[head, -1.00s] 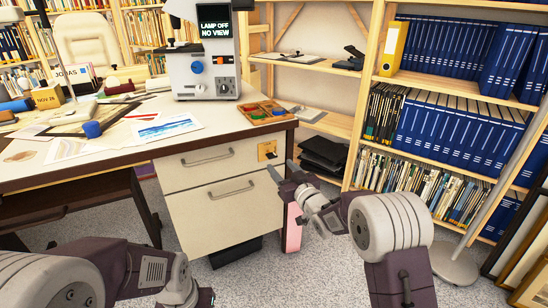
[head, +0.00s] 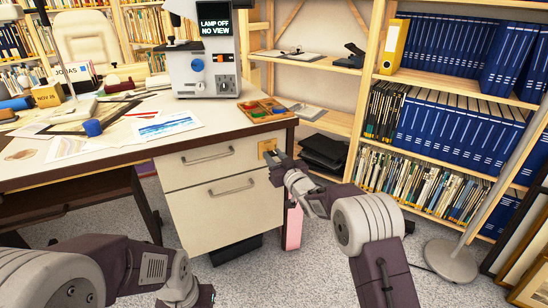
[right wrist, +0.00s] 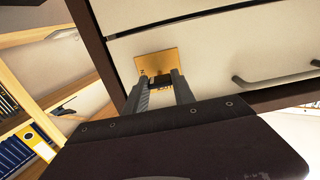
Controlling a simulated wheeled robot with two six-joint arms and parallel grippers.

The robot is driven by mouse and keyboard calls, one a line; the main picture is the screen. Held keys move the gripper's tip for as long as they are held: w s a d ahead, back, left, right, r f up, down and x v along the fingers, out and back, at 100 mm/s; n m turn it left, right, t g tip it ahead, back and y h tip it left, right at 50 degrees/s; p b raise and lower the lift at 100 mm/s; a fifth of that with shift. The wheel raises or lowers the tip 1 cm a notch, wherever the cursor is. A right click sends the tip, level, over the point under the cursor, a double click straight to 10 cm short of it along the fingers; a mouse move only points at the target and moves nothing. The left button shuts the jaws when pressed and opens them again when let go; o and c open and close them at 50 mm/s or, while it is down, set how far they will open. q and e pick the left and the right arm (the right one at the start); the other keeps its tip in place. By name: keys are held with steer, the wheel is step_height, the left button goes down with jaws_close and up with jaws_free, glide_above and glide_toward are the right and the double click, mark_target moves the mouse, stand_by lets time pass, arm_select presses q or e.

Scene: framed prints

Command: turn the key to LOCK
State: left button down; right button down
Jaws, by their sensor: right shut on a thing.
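The brass lock plate (head: 267,146) is on the upper right of the cream drawer front. It also shows in the right wrist view (right wrist: 155,62). My right gripper (head: 273,159) is at the plate, with its two fingers (right wrist: 160,85) pointing at it. The fingers are shut on the small dark key (right wrist: 160,82), which sits at the plate and is mostly hidden between them. I cannot read the key's angle or any LOCK marking. My left gripper (head: 205,297) is at the bottom edge of the head view, partly cut off, and its jaws cannot be made out.
The desk drawers have bar handles (head: 208,155). A tray of coloured pieces (head: 262,110) and a microscope-like device (head: 205,70) stand on the desk above. A pink object (head: 294,228) is below my right gripper. Bookshelves (head: 450,95) stand to the right.

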steer(key=shift+n, duration=0.3)
steer(key=shift+f+n+b, duration=0.1)
steer(key=shift+n+b, duration=3.5)
steer(key=shift+n, duration=5)
steer(key=c, duration=1)
jaws_free()
steer(key=shift+c, duration=0.2)
